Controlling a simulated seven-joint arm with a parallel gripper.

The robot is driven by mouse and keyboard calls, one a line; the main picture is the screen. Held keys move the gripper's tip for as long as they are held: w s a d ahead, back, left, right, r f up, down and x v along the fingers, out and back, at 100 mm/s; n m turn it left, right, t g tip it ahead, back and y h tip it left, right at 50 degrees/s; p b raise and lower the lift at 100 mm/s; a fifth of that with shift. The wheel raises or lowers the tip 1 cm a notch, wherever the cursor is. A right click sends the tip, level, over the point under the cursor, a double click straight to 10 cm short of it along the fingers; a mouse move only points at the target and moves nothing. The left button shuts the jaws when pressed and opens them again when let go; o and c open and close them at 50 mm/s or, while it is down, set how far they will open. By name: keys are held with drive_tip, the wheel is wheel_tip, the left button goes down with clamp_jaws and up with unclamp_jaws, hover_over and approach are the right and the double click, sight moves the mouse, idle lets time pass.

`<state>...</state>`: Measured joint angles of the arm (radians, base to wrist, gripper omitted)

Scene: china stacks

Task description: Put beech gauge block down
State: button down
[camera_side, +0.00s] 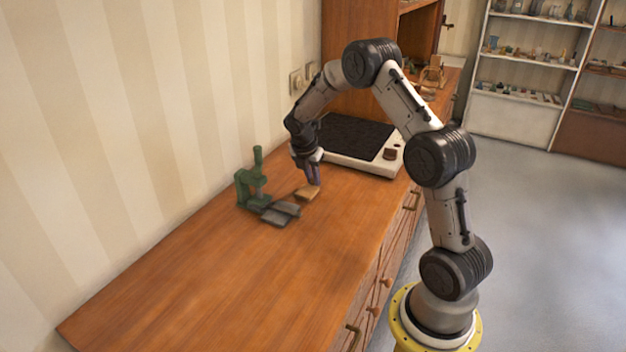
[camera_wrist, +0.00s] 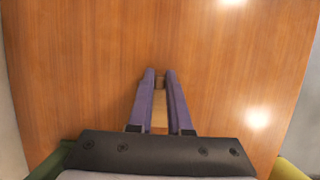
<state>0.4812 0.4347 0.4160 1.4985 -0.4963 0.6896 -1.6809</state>
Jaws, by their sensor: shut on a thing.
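The beech gauge block (camera_side: 307,194) is a small, flat, light-brown piece at my gripper's tips in the side view. My gripper (camera_side: 314,184) points down and is shut on it. In the wrist view the block (camera_wrist: 159,110) shows as a pale strip between the two purple fingers of my gripper (camera_wrist: 159,80). The block is low over the wooden counter (camera_side: 210,275); I cannot tell whether it touches the top.
A green stand (camera_side: 252,183) with grey plates (camera_side: 276,212) at its foot is just left of the block. A white unit with a dark top (camera_side: 358,136) lies behind my gripper. The counter's front part is clear. A striped wall borders the left side.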

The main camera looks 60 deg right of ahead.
sight(306, 191)
drive_tip(key=shift+f, duration=0.35)
drive_tip(key=shift+f, duration=0.15)
drive_tip(key=c, duration=0.8)
unclamp_jaws()
drive_tip(key=shift+c, duration=0.2)
drive_tip(key=v, duration=1.2)
drive_tip(key=s+a+r+m+t+y, duration=0.1)
drive_tip(key=s+a+r+m, duration=0.3)
drive_tip(key=a+r, duration=0.15)
drive_tip(key=s+a+r+m+t, duration=0.2)
drive_tip(key=s+a+r+m, duration=0.15)
drive_tip(key=a, duration=0.35)
drive_tip(key=s+a+m+t+y, duration=0.2)
drive_tip(key=s+a+m, duration=0.8)
drive_tip(key=s, duration=0.7)
drive_tip(key=shift+a+t+y, duration=0.3)
drive_tip(key=shift+a+y, duration=0.2)
drive_tip(key=shift+a, duration=0.65)
